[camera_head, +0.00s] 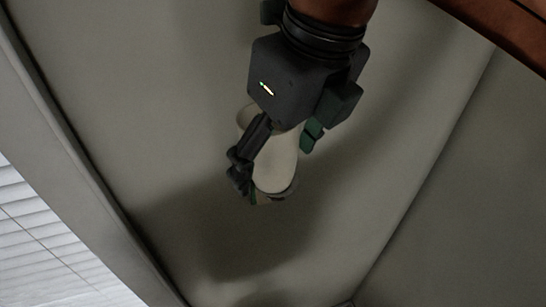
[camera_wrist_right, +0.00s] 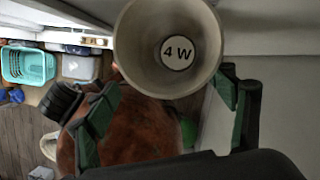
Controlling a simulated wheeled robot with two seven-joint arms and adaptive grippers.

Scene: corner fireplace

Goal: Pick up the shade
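The shade (camera_head: 276,165) is a cream, tapered, cup-like piece against a plain grey-beige surface in the head view. In the right wrist view the shade (camera_wrist_right: 140,45) shows its round mouth, with a white "4 W" disc inside. My right gripper (camera_head: 275,168) reaches down over it; its dark fingers with green pads stand on either side. In the head view a gap shows between the right-hand finger and the shade. In the wrist view the right gripper (camera_wrist_right: 170,88) has its fingers spread wide around the shade's lower rim. Part of the shade is hidden behind the gripper. My left gripper is not in view.
A window blind (camera_head: 50,245) is at the lower left of the head view, beyond a long edge. Flat surfaces meet at a seam on the right. In the wrist view a teal basket (camera_wrist_right: 28,65) and other items stand far off over a wooden floor (camera_wrist_right: 25,130).

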